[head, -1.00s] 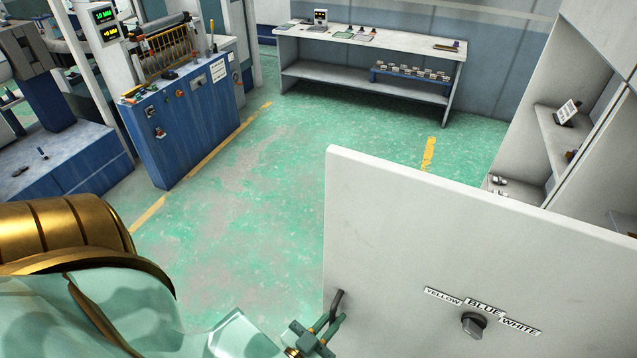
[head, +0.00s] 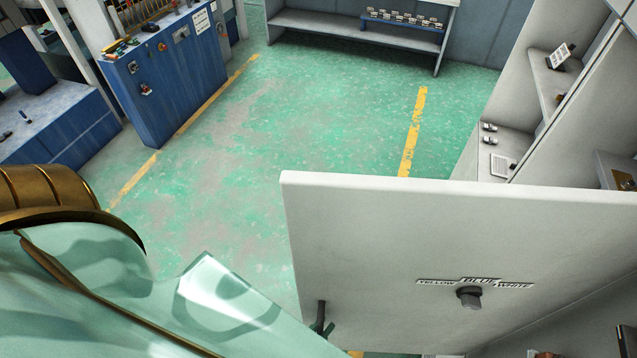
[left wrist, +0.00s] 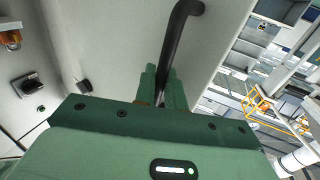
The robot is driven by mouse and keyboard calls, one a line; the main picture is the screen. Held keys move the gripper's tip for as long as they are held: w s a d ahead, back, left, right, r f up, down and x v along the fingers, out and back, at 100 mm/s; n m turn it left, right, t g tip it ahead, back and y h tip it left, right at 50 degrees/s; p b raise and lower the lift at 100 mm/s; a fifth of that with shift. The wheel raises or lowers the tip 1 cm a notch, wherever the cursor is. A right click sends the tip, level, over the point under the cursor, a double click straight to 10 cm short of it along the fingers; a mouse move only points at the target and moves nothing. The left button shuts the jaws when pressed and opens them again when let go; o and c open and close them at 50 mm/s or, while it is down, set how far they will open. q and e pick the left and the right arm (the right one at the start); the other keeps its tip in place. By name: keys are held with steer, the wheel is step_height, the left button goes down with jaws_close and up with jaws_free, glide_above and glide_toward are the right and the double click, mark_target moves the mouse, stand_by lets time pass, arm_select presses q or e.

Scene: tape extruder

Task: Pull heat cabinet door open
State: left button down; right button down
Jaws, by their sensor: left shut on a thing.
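The heat cabinet door (head: 400,240) is a pale grey panel in the lower right of the head view, standing ajar. It carries a dark round knob (head: 469,297) under labels reading YELLOW, BLUE and WHITE. Its black bar handle (head: 321,311) is at the lower left edge of the panel, and the handle also shows in the left wrist view (left wrist: 180,35). My left gripper (left wrist: 162,88) is shut on the handle; in the head view my own arm covers most of it. My right gripper is in neither view.
The cabinet's open shelves (head: 545,85) stand at the right with small items on them. A blue machine (head: 165,80) stands at the upper left and a grey workbench (head: 350,30) at the back. The green floor (head: 250,150) between them is clear.

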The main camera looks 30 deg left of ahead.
arm_select(q)
steer(key=c, duration=1.6)
jaws_free()
steer(key=shift+d, duration=0.1)
steer(key=shift+s, duration=0.1)
steer(key=s+b, duration=0.1)
steer(key=s, duration=0.4)
steer(key=s+b, duration=0.2)
steer(key=s, duration=0.3)
steer(key=s+a+b, duration=0.1)
steer(key=s, duration=0.5)
steer(key=shift+a+b, duration=0.1)
steer(key=shift+b, duration=0.3)
steer(key=shift+s, duration=0.1)
